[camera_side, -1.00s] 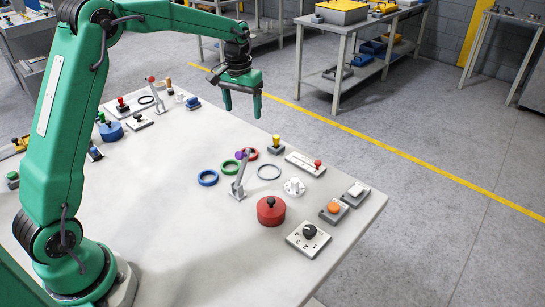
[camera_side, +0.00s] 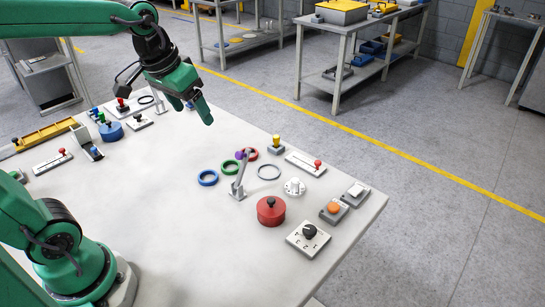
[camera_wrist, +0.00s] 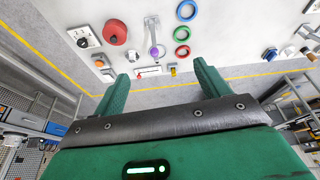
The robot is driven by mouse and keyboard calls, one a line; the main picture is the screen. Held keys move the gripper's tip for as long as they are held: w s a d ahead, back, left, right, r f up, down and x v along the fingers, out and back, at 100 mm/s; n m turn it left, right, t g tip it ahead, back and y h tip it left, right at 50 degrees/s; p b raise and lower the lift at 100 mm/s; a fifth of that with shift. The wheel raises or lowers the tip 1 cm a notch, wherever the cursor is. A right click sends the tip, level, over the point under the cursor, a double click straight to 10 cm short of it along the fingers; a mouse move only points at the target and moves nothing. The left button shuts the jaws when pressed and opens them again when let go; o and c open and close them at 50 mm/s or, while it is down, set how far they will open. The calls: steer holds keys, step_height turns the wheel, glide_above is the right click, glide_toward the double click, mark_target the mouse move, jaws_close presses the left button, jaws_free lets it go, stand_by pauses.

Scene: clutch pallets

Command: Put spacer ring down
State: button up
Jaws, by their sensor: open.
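Several rings lie flat on the white table: a blue ring (camera_side: 199,181), a green ring (camera_side: 222,168), a red ring (camera_side: 256,154) and a thin grey ring (camera_side: 259,174). I cannot tell which one is the spacer ring. In the wrist view the blue ring (camera_wrist: 179,14), green ring (camera_wrist: 175,36) and red ring (camera_wrist: 177,54) lie beyond the fingers. My gripper (camera_side: 192,113) is open above the far side of the table, tilted, apart from the rings. In the wrist view its fingers (camera_wrist: 161,70) are spread with nothing between them.
A lever with a purple knob (camera_side: 239,155) stands among the rings. A red round lidded thing (camera_side: 271,214), a white stepped hub (camera_side: 294,187) and a dial plate (camera_side: 308,241) are nearby. The front middle of the table (camera_side: 180,235) is clear.

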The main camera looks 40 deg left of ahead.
steer(key=s+d+f+m+t, duration=0.1)
steer(key=s+f, duration=0.1)
steer(key=s, duration=0.7)
steer(key=shift+s+d+f+t, duration=0.3)
steer(key=shift+s+d+f, duration=0.05)
steer(key=shift+f, duration=0.05)
